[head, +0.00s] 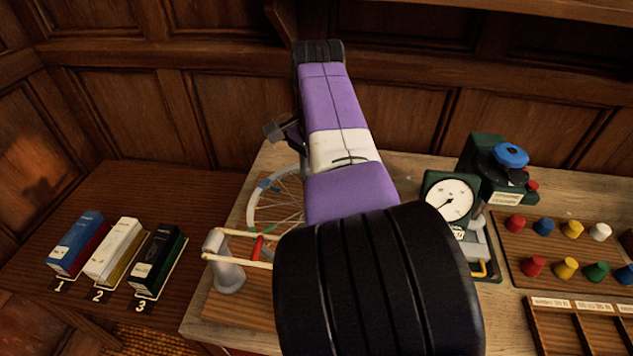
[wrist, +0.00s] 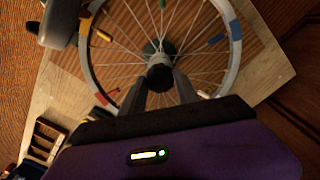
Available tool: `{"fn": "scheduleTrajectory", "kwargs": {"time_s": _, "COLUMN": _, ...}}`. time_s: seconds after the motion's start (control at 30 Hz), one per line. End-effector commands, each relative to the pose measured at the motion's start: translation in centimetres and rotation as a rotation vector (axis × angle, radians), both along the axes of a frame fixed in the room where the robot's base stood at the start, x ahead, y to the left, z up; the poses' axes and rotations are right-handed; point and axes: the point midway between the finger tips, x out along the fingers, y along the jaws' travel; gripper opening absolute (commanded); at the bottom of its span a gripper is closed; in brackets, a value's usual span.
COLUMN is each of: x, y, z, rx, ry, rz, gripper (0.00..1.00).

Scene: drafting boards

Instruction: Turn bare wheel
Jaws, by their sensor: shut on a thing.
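The bare wheel (head: 251,207) has a pale grey rim and thin spokes and sits over a wooden board left of my arm in the head view. Much of it is hidden behind my arm there. In the wrist view the wheel (wrist: 234,62) fills the upper middle, with blue, yellow and red marks on its rim. My gripper (wrist: 161,84) is at the wheel's centre, its two fingers closed on a dark round hub end (wrist: 160,77). The gripper's fingers are hidden in the head view.
A grey post (head: 229,274) with cream rods and a red piece stands near the wheel. A dial gauge (head: 449,200), a green device with a blue knob (head: 511,155), and coloured pegs stand right. Three numbered boxes (head: 113,250) stand left.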

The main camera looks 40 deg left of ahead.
Motion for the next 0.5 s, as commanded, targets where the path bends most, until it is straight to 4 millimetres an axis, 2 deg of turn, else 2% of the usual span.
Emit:
{"fn": "scheduleTrajectory", "kwargs": {"time_s": 0.2, "x": 0.13, "y": 0.1, "z": 0.33, "rx": 0.004, "ry": -0.006, "rz": -0.086, "gripper": 0.0}}
{"fn": "scheduleTrajectory", "kwargs": {"time_s": 0.5, "x": 0.21, "y": 0.08, "z": 0.37, "rx": 0.003, "ry": -0.008, "rz": -0.125, "gripper": 0.0}}
